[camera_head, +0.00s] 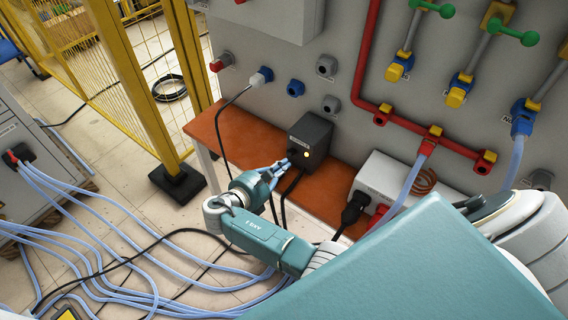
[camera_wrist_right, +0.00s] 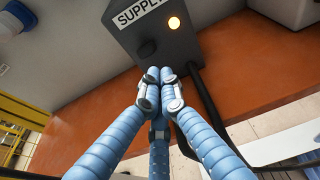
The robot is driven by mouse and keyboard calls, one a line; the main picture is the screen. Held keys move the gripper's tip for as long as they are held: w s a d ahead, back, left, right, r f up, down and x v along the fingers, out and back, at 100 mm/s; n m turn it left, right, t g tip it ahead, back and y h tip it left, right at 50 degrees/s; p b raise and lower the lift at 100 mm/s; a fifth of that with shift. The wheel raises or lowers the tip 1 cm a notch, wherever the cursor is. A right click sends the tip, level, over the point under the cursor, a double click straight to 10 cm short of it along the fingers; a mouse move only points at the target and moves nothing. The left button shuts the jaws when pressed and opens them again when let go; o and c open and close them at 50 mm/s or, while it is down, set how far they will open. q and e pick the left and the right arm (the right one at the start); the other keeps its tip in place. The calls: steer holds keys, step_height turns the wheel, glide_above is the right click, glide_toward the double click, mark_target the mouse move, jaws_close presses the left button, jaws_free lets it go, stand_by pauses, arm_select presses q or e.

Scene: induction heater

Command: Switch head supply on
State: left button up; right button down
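The supply box (camera_head: 318,130) is a dark grey box on the orange-brown shelf against the grey wall. A dark knob (camera_wrist_right: 147,48) sits below the label. My right gripper (camera_head: 286,163) is in front of the box face. Its blue fingers come together at the tips (camera_wrist_right: 156,80), just below the knob, with nothing visible between them. Whether the tips touch the box is unclear. My left gripper is out of view.
The shelf (camera_head: 238,140) also carries a white box (camera_head: 390,180) at right. A red pipe (camera_head: 366,50) and blue and yellow valves are on the wall. Black cables hang near my arm. Blue hoses (camera_head: 120,270) cross the floor. A yellow fence (camera_head: 120,60) stands at left.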

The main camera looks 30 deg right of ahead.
steer(key=v, duration=0.6)
steer(key=shift+a, duration=0.2)
steer(key=shift+s+r, duration=0.1)
steer(key=shift+s, duration=0.05)
steer(key=s+f+m+g+y+b, duration=0.15)
steer(key=s+f+y, duration=0.45)
steer(key=f, duration=1)
steer(key=s+f+m+g+y+b, duration=0.1)
steer(key=s+f+m+y, duration=0.15)
steer(key=s+f, duration=1.05)
steer(key=s+f+m+g+y+b, duration=0.1)
steer(key=s+f+m+y, duration=0.1)
steer(key=s+f+m, duration=0.6)
steer(key=s+f+m+g+y+b, duration=0.1)
steer(key=s+f+m+y, duration=0.2)
steer(key=s+f+m, duration=0.4)
steer(key=s+a+f, duration=0.1)
steer(key=s+f, duration=0.3)
steer(key=s, duration=0.6)
steer(key=shift+s+m, duration=0.3)
steer(key=shift+m, duration=0.1)
